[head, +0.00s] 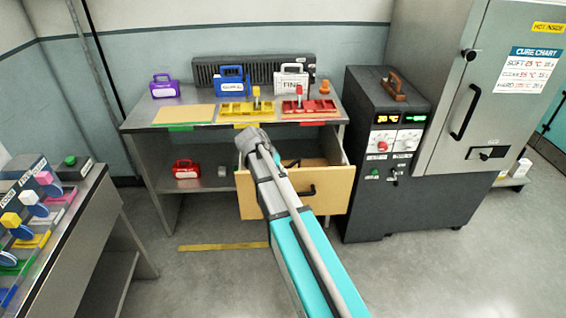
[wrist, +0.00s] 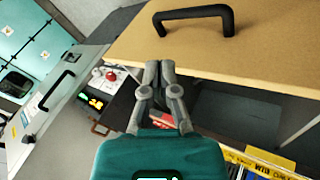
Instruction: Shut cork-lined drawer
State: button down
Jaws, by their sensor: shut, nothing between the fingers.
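The drawer (head: 335,190) under the workbench stands pulled out, with a tan front panel and a black handle. Its inside shows brown and dark parts behind my arm. In the wrist view the tan panel (wrist: 270,55) fills the upper right, with the black handle (wrist: 195,18) near the top. My gripper (wrist: 158,68) is shut and empty. Its fingertips overlap the panel's lower edge in that view, apart from the handle; whether they touch the panel cannot be told. In the head view my arm crosses the drawer and the fingers cannot be made out.
The workbench (head: 205,97) carries coloured trays and cases. A red case (head: 186,169) sits on its lower shelf. A dark control cabinet (head: 375,170) stands close to the drawer's right. A side bench (head: 85,200) is at left. A yellow strip (head: 215,247) lies on open floor.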

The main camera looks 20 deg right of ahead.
jog(key=s+a+f+n+y+b, duration=0.3)
jog(key=s+a+f, duration=0.2)
jog(key=s, duration=0.4)
jog(key=s+a+f+n+y+b, duration=0.3)
jog(key=s+a+f+n, duration=0.1)
jog(key=s, duration=0.5)
jog(key=shift+s+a+f+t+y+b, duration=0.2)
jog(key=shift+a+f+t+y+b, duration=0.15)
jog(key=shift+a+f, duration=0.45)
jog(key=shift+r, duration=0.1)
